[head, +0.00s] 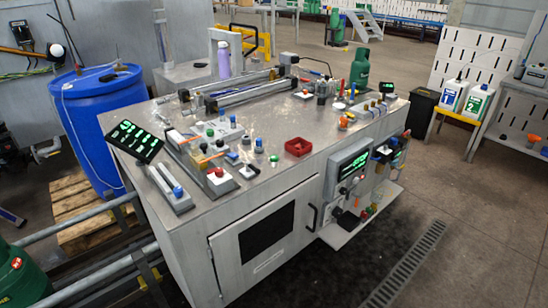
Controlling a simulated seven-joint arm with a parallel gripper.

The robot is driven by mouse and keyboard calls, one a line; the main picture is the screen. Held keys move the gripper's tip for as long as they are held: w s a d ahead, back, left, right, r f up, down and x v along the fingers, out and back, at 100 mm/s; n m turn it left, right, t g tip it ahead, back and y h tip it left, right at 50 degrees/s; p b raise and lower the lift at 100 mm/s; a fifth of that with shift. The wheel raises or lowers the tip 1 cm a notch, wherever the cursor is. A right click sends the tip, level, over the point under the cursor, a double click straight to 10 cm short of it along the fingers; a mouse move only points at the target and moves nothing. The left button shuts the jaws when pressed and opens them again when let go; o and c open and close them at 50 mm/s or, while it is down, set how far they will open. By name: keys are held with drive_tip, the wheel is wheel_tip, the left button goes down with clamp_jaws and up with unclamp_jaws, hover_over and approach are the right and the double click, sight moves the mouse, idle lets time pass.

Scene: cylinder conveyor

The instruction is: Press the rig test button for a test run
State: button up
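A steel bench (230,205) stands in the middle of the head view with several controls on it. A red button (219,172) sits on a small box near the bench's front left. A small white box with a dark top (249,171) is just right of it. A control panel with a green display (352,165) is on the bench's front right, with small red and black controls below it. No label is readable, so I cannot tell which one is the rig test button. My gripper is not in view.
A tilted green-digit display (134,141) stands at the bench's left corner. A red tray (298,147) and a green gas cylinder (360,70) are on top. A blue drum (98,120) stands on a pallet at left.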

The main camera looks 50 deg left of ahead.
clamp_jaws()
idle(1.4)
